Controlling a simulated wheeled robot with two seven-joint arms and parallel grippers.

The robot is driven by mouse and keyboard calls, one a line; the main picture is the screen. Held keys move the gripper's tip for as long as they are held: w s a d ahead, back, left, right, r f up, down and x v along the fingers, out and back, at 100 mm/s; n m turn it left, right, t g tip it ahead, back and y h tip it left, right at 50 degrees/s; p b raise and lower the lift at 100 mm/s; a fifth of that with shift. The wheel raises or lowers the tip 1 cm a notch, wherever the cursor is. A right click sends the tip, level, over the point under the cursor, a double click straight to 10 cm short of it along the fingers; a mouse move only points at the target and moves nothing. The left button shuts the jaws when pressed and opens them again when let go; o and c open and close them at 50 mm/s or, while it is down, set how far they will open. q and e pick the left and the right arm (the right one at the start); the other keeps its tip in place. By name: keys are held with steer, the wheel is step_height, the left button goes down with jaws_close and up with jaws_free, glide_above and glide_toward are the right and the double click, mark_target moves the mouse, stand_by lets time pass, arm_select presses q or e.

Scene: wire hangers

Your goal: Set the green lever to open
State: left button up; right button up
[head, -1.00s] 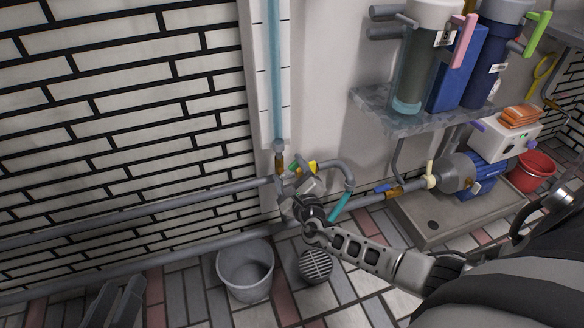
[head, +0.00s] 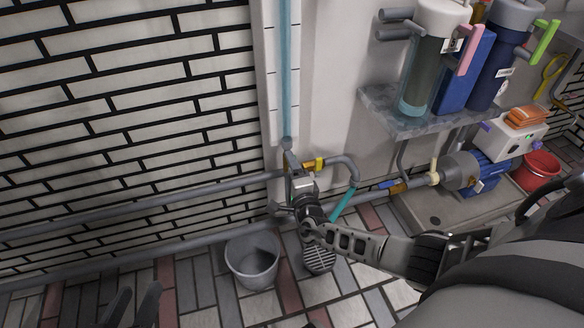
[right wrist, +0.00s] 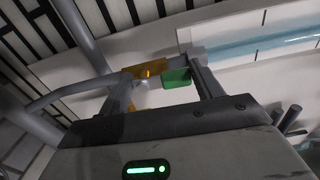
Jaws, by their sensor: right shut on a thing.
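The green lever (right wrist: 176,78) shows in the right wrist view as a short green block beside a brass valve body (right wrist: 150,68). It lies between the fingers of my right gripper (right wrist: 160,80), close to the right-hand finger. In the head view my right gripper (head: 291,168) is at the pipe junction below the clear vertical tube and hides the green lever. My right gripper is shut on the green lever. My left gripper (head: 135,303) shows only in part at the bottom left, with its fingers apart and empty.
Grey pipes run along the wall. A grey bucket (head: 252,262) and a floor grate (head: 319,262) are below. A shelf (head: 400,118) with canisters is at right.

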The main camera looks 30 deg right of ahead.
arm_select(q)
steer(key=shift+f, duration=0.4)
arm_select(e)
steer(key=shift+n, duration=0.4)
arm_select(q)
steer(key=shift+r, duration=0.1)
arm_select(e)
steer(key=o, duration=1)
arm_select(q)
steer(key=shift+w+r, duration=0.15)
steer(key=shift+r, duration=0.1)
steer(key=shift+r, duration=0.1)
arm_select(e)
steer(key=shift+a, duration=0.1)
